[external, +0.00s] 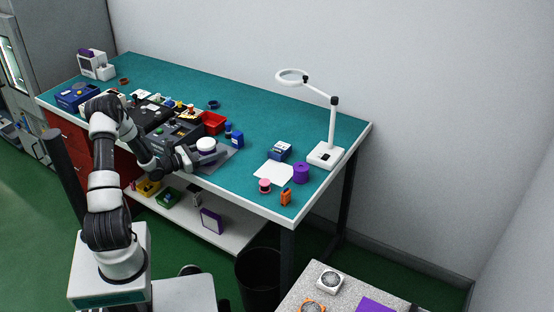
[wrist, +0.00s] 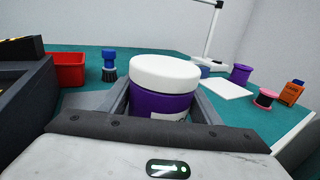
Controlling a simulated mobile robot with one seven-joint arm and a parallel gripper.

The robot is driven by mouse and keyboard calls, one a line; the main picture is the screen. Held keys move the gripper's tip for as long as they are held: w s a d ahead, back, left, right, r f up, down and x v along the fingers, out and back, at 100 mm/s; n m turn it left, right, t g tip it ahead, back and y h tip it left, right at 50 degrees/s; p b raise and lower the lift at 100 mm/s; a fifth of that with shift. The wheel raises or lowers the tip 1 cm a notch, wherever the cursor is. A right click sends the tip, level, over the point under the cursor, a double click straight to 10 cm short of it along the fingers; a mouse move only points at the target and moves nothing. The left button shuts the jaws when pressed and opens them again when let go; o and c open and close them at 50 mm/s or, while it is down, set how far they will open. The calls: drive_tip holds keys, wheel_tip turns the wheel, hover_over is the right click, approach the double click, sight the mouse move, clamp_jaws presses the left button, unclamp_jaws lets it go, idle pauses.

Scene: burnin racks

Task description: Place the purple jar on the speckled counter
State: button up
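The purple jar (wrist: 160,105) has a white lid and a pale label, and stands upright between my gripper's fingers in the wrist view. In the external view the jar (external: 206,145) shows mostly as its white lid, over a grey mat on the teal bench. My gripper (external: 205,153) is closed around its sides, one finger against each side; the gripper also shows in the wrist view (wrist: 162,108). The jar's bottom is hidden, so I cannot tell whether it touches the mat. The speckled counter (external: 302,280) is at the lower right of the external view.
The counter holds a white device (external: 330,281), an orange-rimmed item (external: 313,306) and a purple sheet (external: 376,305). A black bin (external: 258,280) stands beside it. On the bench are a red bin (external: 213,123), a blue brush (wrist: 109,65), a purple spool (external: 301,173) and a lamp (external: 326,154).

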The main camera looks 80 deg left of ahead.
drive_tip(key=o, duration=0.3)
drive_tip(key=shift+r, duration=0.25)
drive_tip(key=shift+o, duration=0.6)
drive_tip(key=p+v, duration=0.1)
drive_tip(key=v, duration=1.1)
